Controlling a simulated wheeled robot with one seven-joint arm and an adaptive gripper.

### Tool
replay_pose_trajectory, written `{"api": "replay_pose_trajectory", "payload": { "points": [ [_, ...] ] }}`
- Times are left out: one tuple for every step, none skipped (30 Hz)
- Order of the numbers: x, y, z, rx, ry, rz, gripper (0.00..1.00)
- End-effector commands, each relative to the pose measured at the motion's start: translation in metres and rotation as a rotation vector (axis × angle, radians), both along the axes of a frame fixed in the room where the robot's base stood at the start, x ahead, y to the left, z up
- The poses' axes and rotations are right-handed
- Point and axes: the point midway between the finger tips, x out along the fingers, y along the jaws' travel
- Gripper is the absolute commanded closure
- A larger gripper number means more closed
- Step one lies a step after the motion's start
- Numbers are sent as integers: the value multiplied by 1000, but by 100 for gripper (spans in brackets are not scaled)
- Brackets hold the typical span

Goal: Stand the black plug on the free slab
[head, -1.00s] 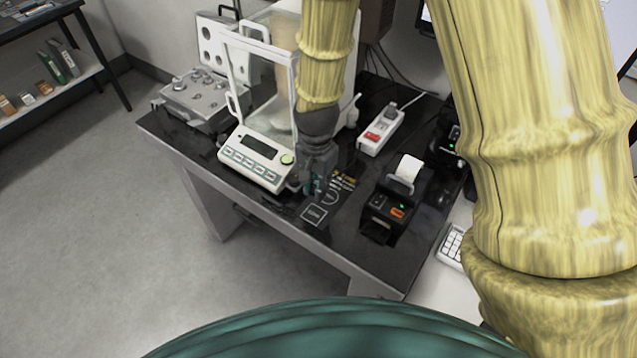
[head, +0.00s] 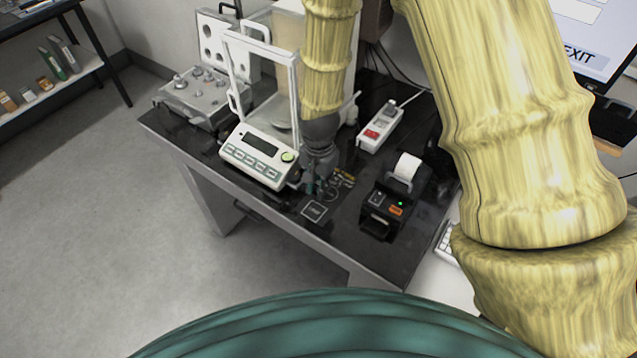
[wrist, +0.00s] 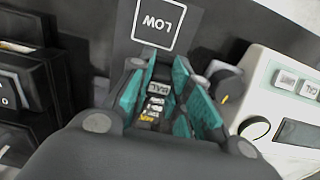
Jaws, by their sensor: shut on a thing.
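My gripper (head: 312,186) is low over the front part of the black table, right of the balance. In the wrist view my gripper (wrist: 168,88) has its teal-padded fingers around something dark, taken to be the black plug; the fingers and dark background hide its outline. White and yellow table print shows between the fingers. A small dark rounded thing (wrist: 226,84) is beside the right finger. I cannot tell which slab is free.
The balance (head: 255,158) with its glass shield stands close left of my gripper. A label printer (head: 390,208) stands to the right, and a power strip (head: 380,128) behind it. A case of weights (head: 195,95) is at the far left. Bare table lies in front of the printer.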

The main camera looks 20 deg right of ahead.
Motion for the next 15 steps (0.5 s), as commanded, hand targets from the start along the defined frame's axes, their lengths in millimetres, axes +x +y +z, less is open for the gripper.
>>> {"api": "replay_pose_trajectory", "payload": {
  "points": [
    [0, 0, 0, 0, 0, 0, 100],
    [0, 0, -1, 0, 0, 0, 100],
    [0, 0, -2, 0, 0, 0, 100],
    [0, 0, -3, 0, 0, 0, 100],
    [0, 0, -3, 0, 0, 0, 100],
    [0, 0, -3, 0, 0, 0, 75],
    [0, 0, -3, 0, 0, 0, 70],
    [0, 0, -3, 0, 0, 0, 65],
    [0, 0, -3, 0, 0, 0, 59],
    [0, 0, -3, 0, 0, 0, 59],
    [0, 0, -3, 0, 0, 0, 59],
    [0, 0, -3, 0, 0, 0, 59],
    [0, 0, -3, 0, 0, 0, 59],
    [0, 0, -3, 0, 0, 0, 59],
    [0, 0, -3, 0, 0, 0, 59]
  ]
}}
